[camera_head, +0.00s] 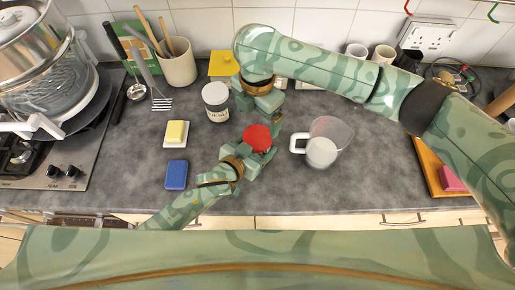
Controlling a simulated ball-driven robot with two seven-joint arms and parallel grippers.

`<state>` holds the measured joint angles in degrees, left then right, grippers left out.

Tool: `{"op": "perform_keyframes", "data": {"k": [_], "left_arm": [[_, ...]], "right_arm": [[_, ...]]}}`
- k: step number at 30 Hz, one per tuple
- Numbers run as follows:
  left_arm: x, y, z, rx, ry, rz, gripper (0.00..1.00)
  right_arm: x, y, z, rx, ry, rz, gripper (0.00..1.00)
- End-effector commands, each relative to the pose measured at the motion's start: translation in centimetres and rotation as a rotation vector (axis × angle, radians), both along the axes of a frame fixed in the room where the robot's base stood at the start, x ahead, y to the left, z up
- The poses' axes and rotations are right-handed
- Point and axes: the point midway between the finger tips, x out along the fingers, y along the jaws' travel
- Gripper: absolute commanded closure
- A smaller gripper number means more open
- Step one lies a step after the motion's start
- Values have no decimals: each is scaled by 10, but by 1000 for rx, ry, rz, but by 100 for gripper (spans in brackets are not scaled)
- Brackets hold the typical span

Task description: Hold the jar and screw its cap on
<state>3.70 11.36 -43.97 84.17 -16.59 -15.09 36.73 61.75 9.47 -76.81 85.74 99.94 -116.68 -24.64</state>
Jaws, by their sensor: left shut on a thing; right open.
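A round red cap (257,137) shows from above near the middle of the counter, at the tip of my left gripper. The jar is hardly visible; it seems to be under the cap, hidden by it and by the gripper. I cannot tell how the cap sits on it. My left gripper (254,156) is shut on the jar, reaching in from the lower left. My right gripper (274,116) is open and empty, just above and right of the red cap in the picture, with its fingers close to the cap.
A white-lidded jar (216,101) stands left of my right gripper. A clear measuring jug (323,143) stands close on the right. A butter dish (176,134) and blue sponge (176,174) lie left. A utensil crock (178,64) stands behind. The front counter is partly clear.

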Motion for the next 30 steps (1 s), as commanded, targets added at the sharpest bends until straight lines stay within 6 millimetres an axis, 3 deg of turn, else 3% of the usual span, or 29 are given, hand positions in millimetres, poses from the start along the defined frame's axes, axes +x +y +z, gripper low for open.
{"op": "perform_keyframes", "data": {"k": [8,21,30], "left_arm": [[0,0,-1,0,1,0,93],[0,0,-1,0,1,0,93],[0,0,-1,0,2,-1,93]], "right_arm": [[0,0,-5,0,1,-5,11],[0,0,-66,0,1,-7,11],[0,0,-81,0,0,-6,11]]}}
